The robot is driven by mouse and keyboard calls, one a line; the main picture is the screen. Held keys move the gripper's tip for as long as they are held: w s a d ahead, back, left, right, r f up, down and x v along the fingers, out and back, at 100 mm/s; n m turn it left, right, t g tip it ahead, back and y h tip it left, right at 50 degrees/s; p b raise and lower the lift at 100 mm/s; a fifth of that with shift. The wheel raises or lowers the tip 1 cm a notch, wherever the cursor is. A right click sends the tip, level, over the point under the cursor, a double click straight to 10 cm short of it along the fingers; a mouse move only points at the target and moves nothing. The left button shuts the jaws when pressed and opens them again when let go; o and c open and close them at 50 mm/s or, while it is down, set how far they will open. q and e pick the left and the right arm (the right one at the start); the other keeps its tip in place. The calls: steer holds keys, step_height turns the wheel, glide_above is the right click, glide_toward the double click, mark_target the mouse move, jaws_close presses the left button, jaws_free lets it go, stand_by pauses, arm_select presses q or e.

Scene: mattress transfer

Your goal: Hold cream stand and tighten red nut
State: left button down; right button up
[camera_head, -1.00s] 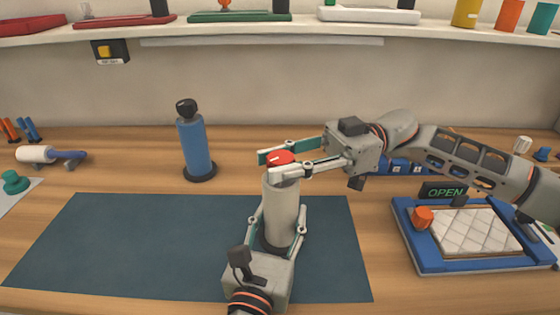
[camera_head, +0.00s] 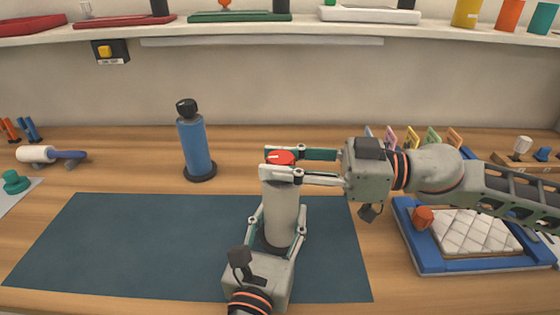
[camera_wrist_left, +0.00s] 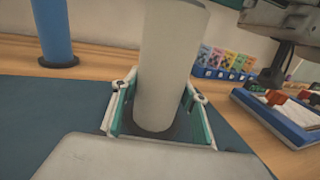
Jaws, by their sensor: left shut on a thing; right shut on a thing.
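The cream stand (camera_head: 281,208) is an upright cylinder on the dark mat's right part. My left gripper (camera_head: 278,232) is shut around its lower part. The left wrist view shows the stand (camera_wrist_left: 167,65) between the fingers of my left gripper (camera_wrist_left: 155,110). The red nut (camera_head: 281,157) sits on top of the stand and bears a small white mark. My right gripper (camera_head: 282,164) comes in from the right and is shut on the nut, one finger in front and one behind. The near finger hides the nut's lower part.
A blue bottle (camera_head: 195,148) with a black top stands at the back left of the dark mat (camera_head: 130,250). A blue tray (camera_head: 425,258) with a white quilted pad (camera_head: 470,232) and an orange knob lies at right. Coloured cards (camera_head: 411,138) stand behind my right arm.

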mark_target(281, 156)
steer(key=m+t+h, duration=0.1)
steer(key=m+t, duration=0.1)
steer(key=t, duration=0.2)
steer(key=m+t+h, duration=0.1)
steer(key=m+t, duration=0.2)
steer(key=t, duration=0.1)
steer(key=shift+s+a+r+m+h, duration=0.1)
steer(key=shift+a+m+h, duration=0.1)
steer(key=shift+m+h, duration=0.15)
steer(key=shift+m+t+h, duration=0.25)
steer(key=shift+t+h, duration=0.1)
steer(key=shift+t, duration=0.15)
steer(key=shift+d+m+t+h, duration=0.2)
steer(key=shift+m+t+h, duration=0.1)
steer(key=shift+h, duration=0.1)
steer(key=o, duration=1.1)
step_height(281, 156, up, 10)
steer(key=shift+f, duration=0.1)
steer(key=shift+w, duration=0.2)
